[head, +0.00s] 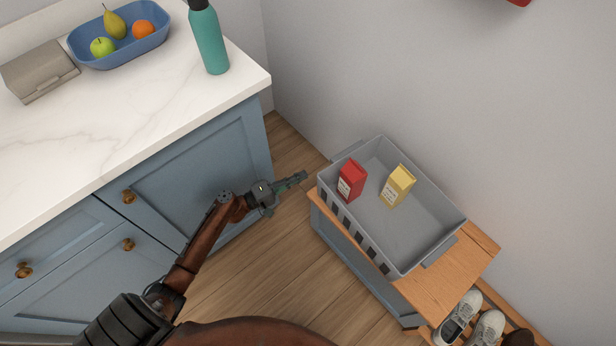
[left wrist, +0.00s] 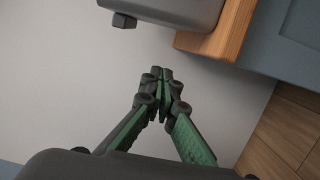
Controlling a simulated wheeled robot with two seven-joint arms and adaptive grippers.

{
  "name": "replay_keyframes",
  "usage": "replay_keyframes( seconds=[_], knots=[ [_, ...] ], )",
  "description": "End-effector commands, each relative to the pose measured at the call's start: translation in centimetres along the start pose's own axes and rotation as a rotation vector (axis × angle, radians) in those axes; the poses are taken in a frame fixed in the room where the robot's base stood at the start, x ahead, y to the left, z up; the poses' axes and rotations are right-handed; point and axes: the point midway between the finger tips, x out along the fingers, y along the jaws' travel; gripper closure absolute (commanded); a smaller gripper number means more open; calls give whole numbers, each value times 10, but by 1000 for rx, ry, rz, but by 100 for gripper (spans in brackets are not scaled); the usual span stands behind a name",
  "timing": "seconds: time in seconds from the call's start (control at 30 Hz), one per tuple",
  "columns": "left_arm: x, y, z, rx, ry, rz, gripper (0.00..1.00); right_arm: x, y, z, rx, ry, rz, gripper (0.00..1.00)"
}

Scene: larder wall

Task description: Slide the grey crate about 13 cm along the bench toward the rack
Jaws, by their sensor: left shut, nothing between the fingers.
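The grey crate (head: 415,240) stands on the wooden bench top (head: 462,262) against the wall, with a red carton (head: 351,180) and a yellow carton (head: 398,186) inside it. In the left wrist view the shut fingers (left wrist: 160,75) point toward the crate's end (left wrist: 185,10) and the bench corner (left wrist: 222,35), with a gap between. My right gripper is not in view.
A blue cabinet (head: 190,190) with a white marble top (head: 130,110) stands on the left. On it are a blue fruit tray (head: 120,52), a teal bottle (head: 208,40) and a grey-brown box (head: 40,72). Bare bench top shows right of the crate. Wooden floor (head: 255,270) lies between cabinet and bench.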

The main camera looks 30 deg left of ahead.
Motion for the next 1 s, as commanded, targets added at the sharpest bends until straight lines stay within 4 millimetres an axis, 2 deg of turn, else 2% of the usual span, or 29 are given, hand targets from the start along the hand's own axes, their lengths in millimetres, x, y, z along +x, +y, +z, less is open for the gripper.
replay_keyframes(
  seconds=[0.4, 0.5, 0.67, 1.0],
  knots=[
    [84, -4, 1, 3, -3, -4, 100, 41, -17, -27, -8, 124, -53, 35],
    [85, -2, 19, 1, -3, -3, 100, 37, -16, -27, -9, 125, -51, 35],
    [89, -1, 34, 2, -3, -2, 100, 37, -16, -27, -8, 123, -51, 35],
    [90, -2, 40, 1, -1, -3, 100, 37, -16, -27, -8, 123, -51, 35]
  ],
)
